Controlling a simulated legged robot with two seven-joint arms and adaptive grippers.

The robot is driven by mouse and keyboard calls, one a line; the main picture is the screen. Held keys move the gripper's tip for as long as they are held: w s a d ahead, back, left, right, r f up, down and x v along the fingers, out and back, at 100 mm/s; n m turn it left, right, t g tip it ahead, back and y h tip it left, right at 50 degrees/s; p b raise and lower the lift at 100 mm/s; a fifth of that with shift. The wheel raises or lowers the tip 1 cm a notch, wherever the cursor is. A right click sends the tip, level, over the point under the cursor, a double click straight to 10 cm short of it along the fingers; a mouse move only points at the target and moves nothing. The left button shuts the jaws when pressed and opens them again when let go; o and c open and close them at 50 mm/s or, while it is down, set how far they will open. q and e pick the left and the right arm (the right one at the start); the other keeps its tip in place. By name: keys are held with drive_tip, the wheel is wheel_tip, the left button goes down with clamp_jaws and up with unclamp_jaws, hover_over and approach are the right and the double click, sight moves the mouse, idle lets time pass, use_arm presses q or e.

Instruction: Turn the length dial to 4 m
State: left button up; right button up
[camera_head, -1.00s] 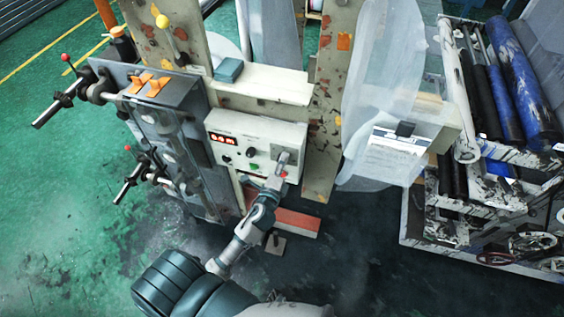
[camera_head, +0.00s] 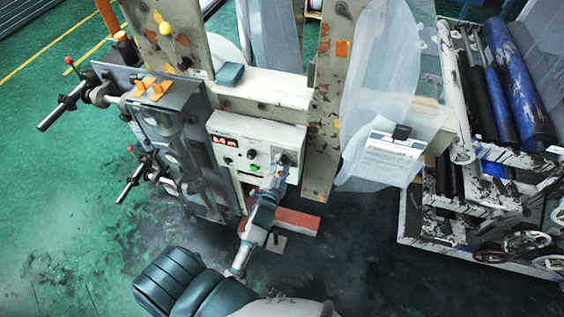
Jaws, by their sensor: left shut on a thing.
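A cream control box (camera_head: 262,132) is mounted on the tower, with a small red-lit display (camera_head: 225,141) at its left. The display seems to end in "m"; its digits are too small to read surely. A dark knob (camera_head: 251,154) and a green button (camera_head: 254,167) sit on its face. My left gripper (camera_head: 284,162) is at the right part of the panel, its fingers shut on the length dial, which they mostly hide. The dial's marks cannot be read. My right gripper is not in view.
Left of the box stands a grey metal plate (camera_head: 165,140) with red-tipped levers (camera_head: 70,90) sticking out. Cream posts (camera_head: 327,100) frame the box. A clear film sheet with a paper label (camera_head: 393,148) hangs to the right, beside a rack of rolls (camera_head: 515,80).

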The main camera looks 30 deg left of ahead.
use_arm(q)
drive_tip(key=n+p, duration=0.1)
drive_tip(key=n, duration=0.1)
drive_tip(key=n+p, duration=0.2)
drive_tip(key=n, duration=0.1)
drive_tip(key=shift+f+n, duration=0.2)
drive_tip(key=shift+n, duration=0.1)
drive_tip(key=n+p, duration=0.3)
drive_tip(key=n, duration=0.3)
drive_tip(key=shift+s, duration=0.1)
drive_tip(key=n+p, duration=0.2)
drive_tip(key=n, duration=0.3)
drive_tip(key=shift+f+n, duration=0.1)
drive_tip(key=shift+n, duration=0.2)
drive_tip(key=n+p, duration=0.1)
drive_tip(key=n, duration=0.3)
drive_tip(key=shift+a+f, duration=0.1)
drive_tip(key=shift+n, duration=0.3)
drive_tip(key=o, duration=1.1)
drive_tip(key=shift+o, duration=0.2)
drive_tip(key=v, duration=1.1)
drive_tip(key=shift+s, duration=0.4)
